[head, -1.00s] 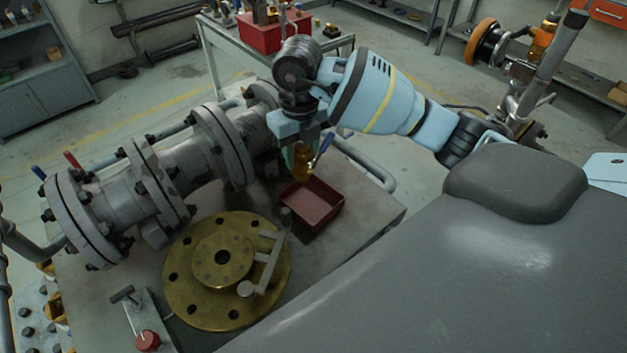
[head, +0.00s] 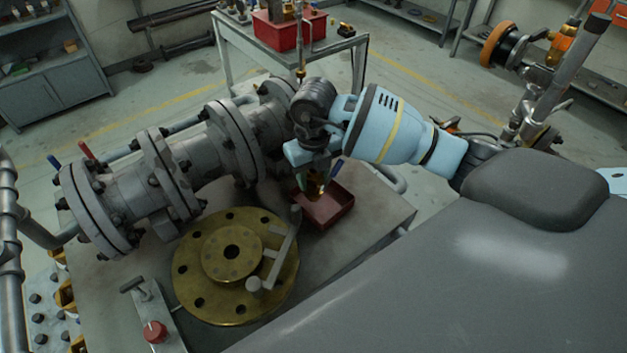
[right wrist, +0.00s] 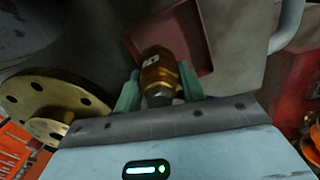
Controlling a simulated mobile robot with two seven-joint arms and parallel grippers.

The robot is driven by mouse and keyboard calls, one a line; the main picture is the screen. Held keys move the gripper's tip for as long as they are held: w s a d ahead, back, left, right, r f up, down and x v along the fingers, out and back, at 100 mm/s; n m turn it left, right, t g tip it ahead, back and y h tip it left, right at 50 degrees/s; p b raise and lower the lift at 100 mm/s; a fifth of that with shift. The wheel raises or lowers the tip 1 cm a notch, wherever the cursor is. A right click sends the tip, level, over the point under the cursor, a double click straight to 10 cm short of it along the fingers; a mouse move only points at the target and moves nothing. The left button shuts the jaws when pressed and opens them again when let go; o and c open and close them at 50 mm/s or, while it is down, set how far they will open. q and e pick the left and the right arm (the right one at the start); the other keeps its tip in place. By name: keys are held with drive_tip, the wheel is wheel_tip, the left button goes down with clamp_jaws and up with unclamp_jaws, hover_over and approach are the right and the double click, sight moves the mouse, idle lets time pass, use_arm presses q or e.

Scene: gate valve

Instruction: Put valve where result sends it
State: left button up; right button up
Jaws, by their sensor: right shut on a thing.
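The valve is a small brass body (head: 313,187) with a blue lever handle. My right gripper (head: 312,182) is shut on it and holds it just over the red tray (head: 330,216), near the tray's left and far side. In the right wrist view the valve (right wrist: 157,72) sits between the two green fingers of the gripper (right wrist: 158,86), in front of the red tray (right wrist: 185,28). I cannot tell whether the valve touches the tray floor. My left gripper is not in view.
A brass flange disc (head: 207,290) with a grey fixture lies on the bench (head: 375,215), left of the tray. A large grey flanged pipe (head: 140,185) runs behind. A plate with a red knob (head: 155,331) is at the near left. A trolley with a red box (head: 280,30) stands behind.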

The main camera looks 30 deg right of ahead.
wheel_tip(320, 180, down, 2)
drive_tip(key=shift+f, duration=0.1)
drive_tip(key=o, duration=1.3)
drive_tip(key=shift+o, duration=0.2)
wheel_tip(320, 180, up, 10)
drive_tip(key=shift+r, duration=0.25)
drive_tip(key=shift+r+p, duration=0.3)
drive_tip(key=shift+r, duration=0.5)
